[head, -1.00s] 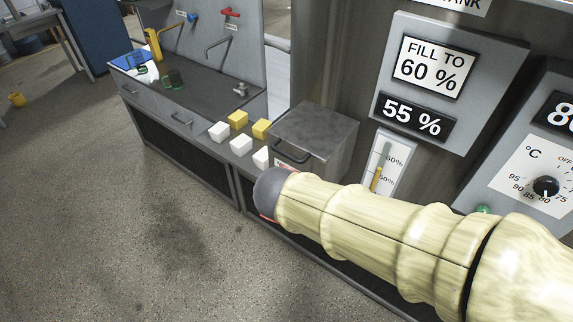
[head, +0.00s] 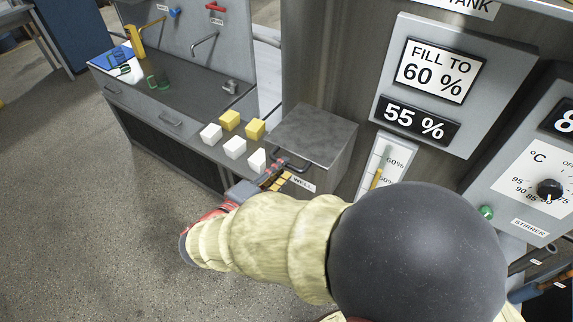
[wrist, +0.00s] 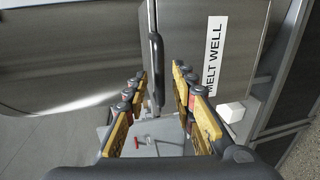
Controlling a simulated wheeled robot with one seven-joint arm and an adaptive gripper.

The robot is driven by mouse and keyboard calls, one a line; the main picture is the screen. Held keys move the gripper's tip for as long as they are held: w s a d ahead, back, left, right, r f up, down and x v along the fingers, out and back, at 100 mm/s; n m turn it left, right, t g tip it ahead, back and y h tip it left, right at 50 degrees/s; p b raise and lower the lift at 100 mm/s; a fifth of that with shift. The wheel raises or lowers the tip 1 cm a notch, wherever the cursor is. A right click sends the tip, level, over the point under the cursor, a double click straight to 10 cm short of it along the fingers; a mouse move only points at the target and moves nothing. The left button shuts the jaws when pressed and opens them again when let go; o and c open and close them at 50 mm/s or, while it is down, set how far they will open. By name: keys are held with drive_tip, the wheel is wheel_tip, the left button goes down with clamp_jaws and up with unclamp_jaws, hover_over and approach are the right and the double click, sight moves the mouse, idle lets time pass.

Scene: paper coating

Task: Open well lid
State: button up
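The melt well is a grey metal box with a flat lid (head: 315,133), shut, at the middle of the head view. A dark bar handle (head: 290,163) is on its front edge; in the wrist view the handle (wrist: 157,65) stands upright in the picture. My gripper (head: 277,177) is in front of the well, close to the handle. In the wrist view my gripper (wrist: 160,78) is open, with yellow-and-black fingers on either side of the handle's line. I cannot tell whether the fingers touch it. A "MELT WELL" label (wrist: 212,55) is beside the handle.
White cubes (head: 235,148) and yellow cubes (head: 255,129) lie on the counter left of the well. The tank's level gauge (head: 383,165) and a dial panel (head: 545,180) stand to the right. Open floor (head: 90,220) lies at left.

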drive_tip(key=shift+x, duration=1.55)
drive_tip(key=shift+c, duration=0.5)
clamp_jaws()
